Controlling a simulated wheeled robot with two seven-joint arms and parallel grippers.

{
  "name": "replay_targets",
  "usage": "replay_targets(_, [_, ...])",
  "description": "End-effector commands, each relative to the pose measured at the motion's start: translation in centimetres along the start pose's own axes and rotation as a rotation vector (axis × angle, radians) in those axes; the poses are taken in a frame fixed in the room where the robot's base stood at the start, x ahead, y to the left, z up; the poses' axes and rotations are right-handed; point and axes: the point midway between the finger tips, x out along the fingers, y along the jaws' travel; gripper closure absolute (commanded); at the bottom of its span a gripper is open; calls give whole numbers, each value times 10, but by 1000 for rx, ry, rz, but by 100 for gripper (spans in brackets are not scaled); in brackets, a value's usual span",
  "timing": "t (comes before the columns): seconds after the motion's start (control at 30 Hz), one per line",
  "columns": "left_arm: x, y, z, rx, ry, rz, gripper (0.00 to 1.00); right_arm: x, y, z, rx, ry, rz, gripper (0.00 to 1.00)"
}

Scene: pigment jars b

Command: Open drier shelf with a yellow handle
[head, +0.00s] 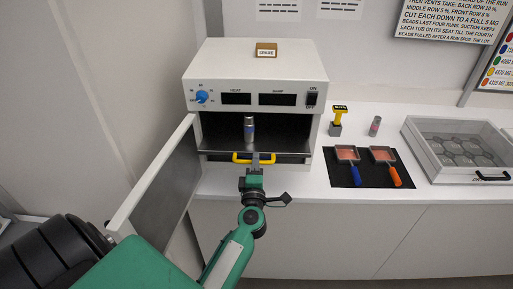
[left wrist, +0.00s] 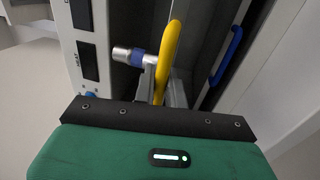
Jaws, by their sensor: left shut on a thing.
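The drier (head: 255,85) is a white box with a blue knob and two dark displays. Its door stands open to the left. The shelf (head: 222,146) inside is dark, with a yellow handle (head: 238,159) along its front edge. My left gripper (head: 263,159) reaches the handle from the front and is shut on it, near the handle's right part. A grey jar with a blue band (head: 249,129) stands upright on the shelf. My right gripper is out of view.
The open door (head: 160,185) stands left of my left arm, with a blue handle (left wrist: 228,56) in the left wrist view. To the right on the counter are a yellow-topped stamp-like tool (head: 337,120), a small jar (head: 375,126), two scoops on a black mat (head: 343,180) and a clear-lidded case (head: 460,150).

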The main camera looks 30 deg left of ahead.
Motion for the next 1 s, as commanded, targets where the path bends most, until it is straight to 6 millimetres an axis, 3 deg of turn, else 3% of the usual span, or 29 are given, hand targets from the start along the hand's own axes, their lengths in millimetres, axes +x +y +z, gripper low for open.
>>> replay_targets(0.2, [-33, 5, 0, 1, 0, -4, 100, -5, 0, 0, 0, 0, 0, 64])
replay_targets(0.4, [-51, 9, 0, 0, 0, -3, 100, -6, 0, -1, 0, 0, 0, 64])
replay_targets(1.0, [-61, 10, 0, 0, 0, -2, 100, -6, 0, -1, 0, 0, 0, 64])
